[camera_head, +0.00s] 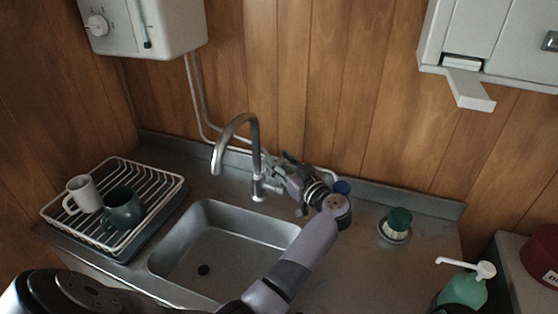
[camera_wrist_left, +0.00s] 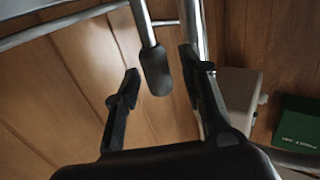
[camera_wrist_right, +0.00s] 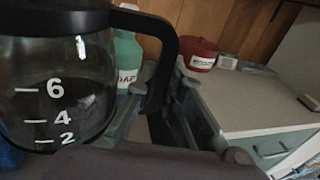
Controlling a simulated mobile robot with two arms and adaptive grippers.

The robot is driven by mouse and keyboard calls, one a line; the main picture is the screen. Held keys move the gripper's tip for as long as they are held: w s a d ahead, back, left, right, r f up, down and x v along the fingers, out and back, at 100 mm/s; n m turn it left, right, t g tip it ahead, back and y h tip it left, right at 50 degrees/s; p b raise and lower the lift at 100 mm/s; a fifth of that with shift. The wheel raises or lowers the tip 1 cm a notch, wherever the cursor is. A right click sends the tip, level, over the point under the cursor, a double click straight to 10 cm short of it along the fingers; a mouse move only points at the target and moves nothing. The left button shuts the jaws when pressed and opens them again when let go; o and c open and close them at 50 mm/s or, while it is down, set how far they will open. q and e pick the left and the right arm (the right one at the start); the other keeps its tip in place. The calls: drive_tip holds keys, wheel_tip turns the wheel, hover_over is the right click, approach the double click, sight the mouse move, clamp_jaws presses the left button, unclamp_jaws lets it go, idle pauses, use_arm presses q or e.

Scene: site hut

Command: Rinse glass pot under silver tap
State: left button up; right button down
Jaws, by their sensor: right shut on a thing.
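The silver tap (camera_head: 250,150) stands behind the sink (camera_head: 215,245), its spout arching over it; no water stream shows. My left gripper (camera_head: 275,165) is beside the tap on its right. In the left wrist view its fingers (camera_wrist_left: 160,75) are spread, and a metal lever with a dark grip (camera_wrist_left: 154,70) reaches between their tips. The glass pot (camera_wrist_right: 60,95), with white level marks and a black lid and handle, fills the left of the right wrist view. My right gripper (camera_wrist_right: 165,110) is shut on its handle.
A white dish rack (camera_head: 150,178) holds a white mug (camera_head: 82,193) and a dark green mug (camera_head: 124,208), left of the sink. A green-topped brush (camera_head: 399,220) stands right. A soap bottle (camera_head: 462,290) and red tin (camera_head: 543,255) are at lower right.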

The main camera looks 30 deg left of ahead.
use_arm(q)
drive_tip(key=shift+c, duration=0.4)
clamp_jaws()
drive_tip(key=shift+d, duration=0.1)
idle(0.3)
